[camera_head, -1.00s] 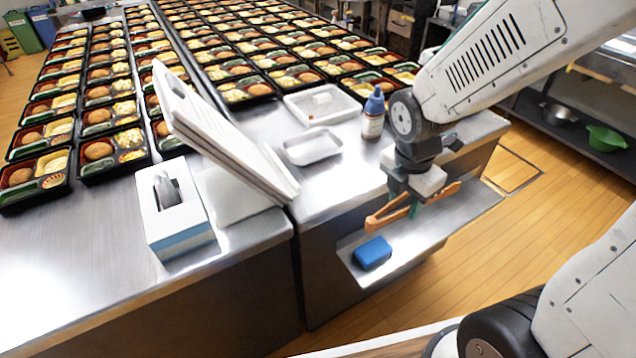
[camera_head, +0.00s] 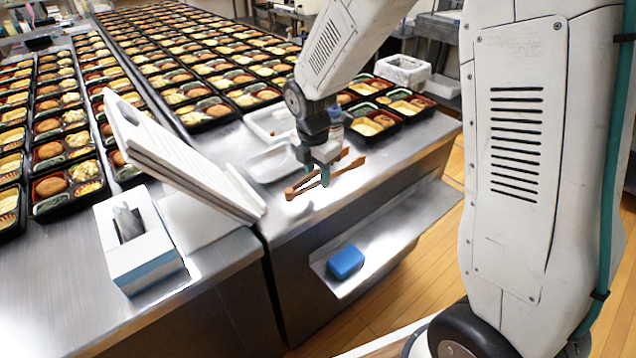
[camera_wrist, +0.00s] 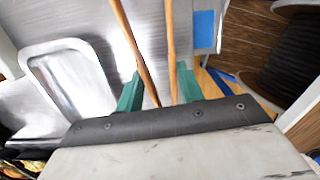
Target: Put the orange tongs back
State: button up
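The orange tongs (camera_head: 299,189) are held in my gripper (camera_head: 324,176), above the front part of the right steel counter. They lie roughly level, with one end pointing left and the other right. In the wrist view, the two arms of the tongs (camera_wrist: 134,50) run between the green fingertips of my gripper (camera_wrist: 158,90), which press on them from both sides. A shallow metal tray (camera_head: 272,163) sits on the counter, left of and behind the tongs; it also shows in the wrist view (camera_wrist: 70,88). I cannot tell how high the tongs are above the counter.
A stack of white boards (camera_head: 180,160) leans at the left, beside a white-and-blue glove box (camera_head: 140,262). A white tray (camera_head: 268,124) lies behind the metal tray. Filled bento trays (camera_head: 378,122) stand behind. A blue block (camera_head: 346,262) rests on the low shelf (camera_head: 395,240).

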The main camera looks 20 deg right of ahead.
aim_at(319, 193)
jog(key=shift+s+f, duration=0.15)
jog(key=shift+f, duration=1.45)
jog(key=shift+f, duration=0.1)
jog(key=o, duration=0.6)
jog(key=shift+c, duration=0.2)
